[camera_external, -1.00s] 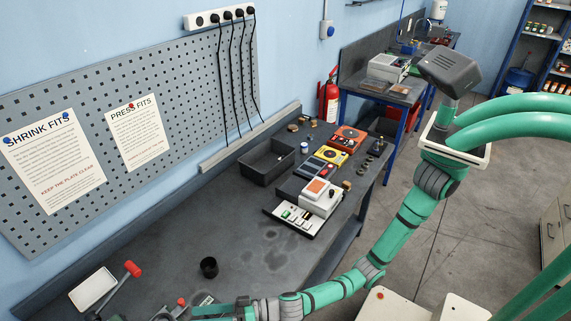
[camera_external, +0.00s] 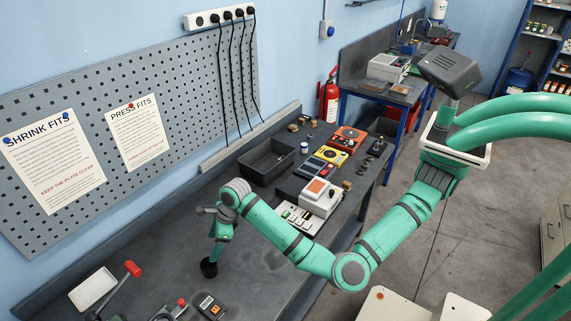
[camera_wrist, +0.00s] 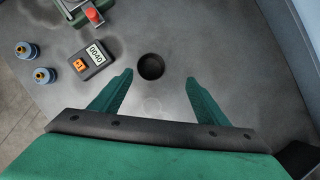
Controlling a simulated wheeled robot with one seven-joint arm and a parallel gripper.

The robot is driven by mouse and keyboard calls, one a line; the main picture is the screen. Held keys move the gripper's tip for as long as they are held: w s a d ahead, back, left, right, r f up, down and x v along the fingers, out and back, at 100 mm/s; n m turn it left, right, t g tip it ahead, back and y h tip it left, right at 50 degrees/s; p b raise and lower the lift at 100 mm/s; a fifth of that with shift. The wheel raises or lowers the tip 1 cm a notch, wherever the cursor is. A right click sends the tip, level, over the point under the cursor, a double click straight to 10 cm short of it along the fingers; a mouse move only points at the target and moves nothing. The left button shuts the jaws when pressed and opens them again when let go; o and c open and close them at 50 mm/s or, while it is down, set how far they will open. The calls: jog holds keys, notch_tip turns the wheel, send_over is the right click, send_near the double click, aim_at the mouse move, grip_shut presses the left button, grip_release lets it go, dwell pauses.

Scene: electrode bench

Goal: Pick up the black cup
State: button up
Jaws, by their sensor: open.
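The black cup (camera_external: 209,268) stands on the grey bench top (camera_external: 262,262) in the external view, directly below my gripper (camera_external: 214,257), which points down at it and partly hides it. In the wrist view the cup (camera_wrist: 151,67) is a round dark opening seen from above. It lies ahead of and between the two green fingertips of my gripper (camera_wrist: 159,80), a little nearer the left one. The fingers are spread apart with nothing between them that they touch. The height of the fingertips over the cup's rim is hard to tell.
An empty dark bin (camera_external: 267,160) and several devices stand toward the bench's far end. Bench right of the cup is clear.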

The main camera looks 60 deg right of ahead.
send_near(208, 264)
jog(key=shift+s+a+f+g, duration=0.1)
jog(key=shift+a+f+g, duration=0.05)
jog(key=shift+a, duration=0.3)
jog(key=shift+s+a+f+g, duration=0.1)
jog(key=shift+a+g, duration=0.05)
jog(key=shift+a, duration=0.3)
jog(key=shift+a+f, duration=0.35)
jog(key=shift+f, duration=0.1)
jog(key=shift+x, duration=2.3)
jog(key=c, duration=1.1)
